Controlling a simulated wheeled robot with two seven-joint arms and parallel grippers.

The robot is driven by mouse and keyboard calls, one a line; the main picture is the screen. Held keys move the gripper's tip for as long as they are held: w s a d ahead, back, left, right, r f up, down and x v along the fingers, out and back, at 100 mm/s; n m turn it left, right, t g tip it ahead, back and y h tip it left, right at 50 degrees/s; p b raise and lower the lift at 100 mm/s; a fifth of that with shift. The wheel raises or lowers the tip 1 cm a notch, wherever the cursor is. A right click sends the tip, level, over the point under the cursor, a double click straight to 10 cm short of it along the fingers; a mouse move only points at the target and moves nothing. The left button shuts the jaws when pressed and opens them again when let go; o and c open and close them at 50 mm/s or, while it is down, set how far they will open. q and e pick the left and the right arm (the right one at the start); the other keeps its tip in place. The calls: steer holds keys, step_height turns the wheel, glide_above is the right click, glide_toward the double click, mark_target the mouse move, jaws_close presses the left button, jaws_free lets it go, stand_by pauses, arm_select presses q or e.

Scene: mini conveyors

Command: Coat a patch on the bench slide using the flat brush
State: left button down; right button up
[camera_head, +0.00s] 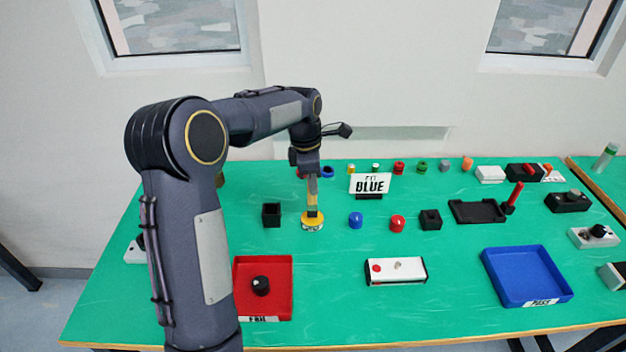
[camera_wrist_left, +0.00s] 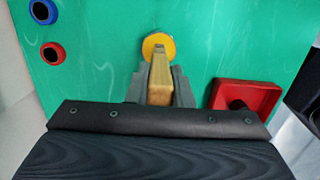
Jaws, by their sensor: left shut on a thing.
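My left gripper (camera_head: 312,178) points down over the left middle of the green bench. It is shut on the wooden handle of the flat brush (camera_head: 312,196), which also shows between the fingers in the left wrist view (camera_wrist_left: 160,80). The brush is about upright, and its dark lower end is over a round yellow piece (camera_head: 313,223) with a pale label on its side. The yellow piece also shows beyond the brush in the left wrist view (camera_wrist_left: 150,42). I cannot tell whether the brush touches it. No piece is clearly recognisable as the slide. My right gripper is out of view.
A red tray (camera_head: 283,268) holding a black knob stands at front left, a blue tray (camera_head: 526,276) at front right. A white box (camera_head: 414,270) lies between.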

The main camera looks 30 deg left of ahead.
arm_select(q)
steer(key=shift+f+b, duration=0.3)
steer(key=shift+f, duration=0.2)
stand_by(0.8)
steer(key=shift+f, duration=0.1)
stand_by(1.2)
step_height(320, 180, up, 7)
steer(key=p, duration=0.6)
steer(key=shift+p, duration=0.4)
steer(key=shift+s, duration=0.1)
stand_by(0.5)
